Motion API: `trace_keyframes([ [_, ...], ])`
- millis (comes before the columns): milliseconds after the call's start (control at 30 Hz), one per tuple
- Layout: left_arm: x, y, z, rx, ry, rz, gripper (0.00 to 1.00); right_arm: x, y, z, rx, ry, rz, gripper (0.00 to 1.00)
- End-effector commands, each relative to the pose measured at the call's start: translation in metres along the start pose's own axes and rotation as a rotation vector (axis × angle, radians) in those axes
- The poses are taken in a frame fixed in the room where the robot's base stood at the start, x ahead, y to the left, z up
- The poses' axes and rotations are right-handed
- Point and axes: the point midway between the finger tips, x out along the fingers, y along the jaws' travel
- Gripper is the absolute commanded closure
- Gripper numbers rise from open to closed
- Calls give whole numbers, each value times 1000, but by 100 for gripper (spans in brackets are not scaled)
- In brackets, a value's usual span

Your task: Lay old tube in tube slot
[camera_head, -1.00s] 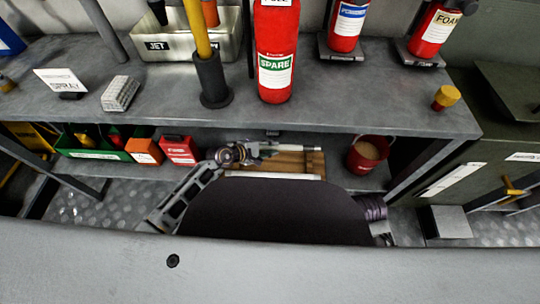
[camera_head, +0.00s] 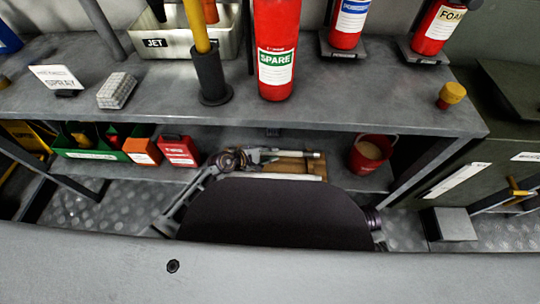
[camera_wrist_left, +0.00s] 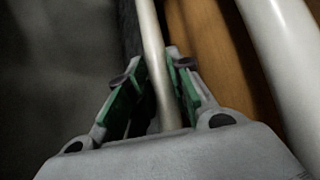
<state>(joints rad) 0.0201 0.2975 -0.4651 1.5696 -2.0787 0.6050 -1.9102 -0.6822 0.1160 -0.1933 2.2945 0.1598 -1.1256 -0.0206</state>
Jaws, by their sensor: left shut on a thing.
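My left gripper (camera_head: 268,155) is low on the shelf under the bench, pointing right. In the left wrist view its green-padded fingers (camera_wrist_left: 150,82) are closed around a thin pale tube (camera_wrist_left: 153,45), which runs away from the palm. In the head view a pale tube (camera_head: 302,154) extends right from the gripper over a wooden rack (camera_head: 310,165). A thicker white tube (camera_head: 280,177) lies along the rack's front; it also shows in the left wrist view (camera_wrist_left: 285,55). I cannot tell whether the held tube touches the wood. The slot is not clearly visible. My right gripper is not in view.
A red bucket (camera_head: 371,152) stands right of the rack. Red (camera_head: 178,150), orange (camera_head: 142,151) and green (camera_head: 92,153) boxes stand left of it. The bench top (camera_head: 330,105) overhangs the shelf, with a red extinguisher (camera_head: 277,75) on it.

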Motion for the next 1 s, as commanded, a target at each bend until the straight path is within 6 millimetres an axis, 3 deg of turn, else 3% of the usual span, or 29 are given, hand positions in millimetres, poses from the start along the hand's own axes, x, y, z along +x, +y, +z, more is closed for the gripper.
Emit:
trace_keyframes([
  [500, 2, -3, -2, 1, 0, 1, 100, 4, 0, 0, 3, 13, -5, 14],
  [533, 2, -3, -2, 1, 0, 1, 77, 4, 0, 0, 4, 14, -5, 14],
  [700, 2, -2, -2, 1, 0, 1, 57, 4, 0, 0, 4, 14, -5, 14],
  [1000, 2, -2, -2, 1, 0, 0, 57, 4, 0, 0, 4, 14, -4, 14],
])
